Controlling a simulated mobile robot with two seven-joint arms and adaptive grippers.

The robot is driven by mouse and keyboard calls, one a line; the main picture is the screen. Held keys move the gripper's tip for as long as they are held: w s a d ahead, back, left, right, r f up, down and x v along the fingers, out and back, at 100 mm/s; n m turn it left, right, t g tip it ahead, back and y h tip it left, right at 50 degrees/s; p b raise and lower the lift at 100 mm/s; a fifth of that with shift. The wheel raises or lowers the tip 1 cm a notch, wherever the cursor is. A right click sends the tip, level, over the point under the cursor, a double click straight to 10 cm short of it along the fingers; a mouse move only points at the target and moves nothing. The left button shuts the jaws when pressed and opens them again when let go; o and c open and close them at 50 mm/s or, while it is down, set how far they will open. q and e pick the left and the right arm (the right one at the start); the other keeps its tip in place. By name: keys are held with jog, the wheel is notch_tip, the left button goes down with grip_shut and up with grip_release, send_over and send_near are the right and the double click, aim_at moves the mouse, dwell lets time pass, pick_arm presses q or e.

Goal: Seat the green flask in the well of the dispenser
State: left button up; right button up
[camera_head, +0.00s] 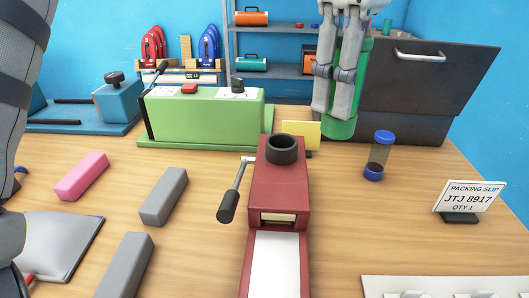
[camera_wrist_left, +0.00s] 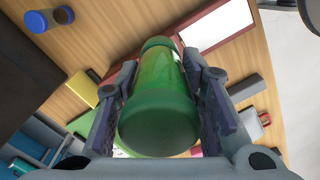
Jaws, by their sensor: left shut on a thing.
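The green flask (camera_head: 338,129) hangs in my left gripper (camera_head: 332,104), up in the air beyond and to the right of the dispenser. In the left wrist view, both fingers of the gripper (camera_wrist_left: 161,75) close on the sides of the flask (camera_wrist_left: 158,118). The dispenser (camera_head: 281,190) is dark red, with a long pale tray toward me and a black-handled lever on its left. Its well (camera_head: 282,146) is a black ring on top, and it looks empty. The flask is apart from the well. My right gripper is not in view.
A green machine (camera_head: 205,115) stands behind left, a yellow card (camera_head: 300,136) behind the dispenser. A blue-capped jar (camera_head: 379,155) and a packing slip (camera_head: 469,198) are at right. Grey blocks (camera_head: 163,196) and a pink block (camera_head: 81,177) lie left. A dark cabinet (camera_head: 425,85) stands behind.

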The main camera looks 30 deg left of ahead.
pick_arm(q)
jog(key=w+a+f, duration=0.2)
jog(key=a+f, duration=0.1)
jog(key=f, duration=0.1)
jog(key=w+a+f, duration=0.3)
jog(key=a+f, duration=0.1)
jog(key=w+a+f, duration=0.2)
jog(key=a+f, duration=0.2)
jog(key=shift+w+a+f+b, duration=0.25)
jog(key=shift+w+b, duration=0.05)
jog(key=shift+w, duration=0.05)
jog(key=shift+f, duration=0.2)
jog(key=o, duration=1.2)
jog(key=shift+f, duration=0.2)
notch_tip(320, 180, up, 12)
jog(key=shift+r, duration=0.2)
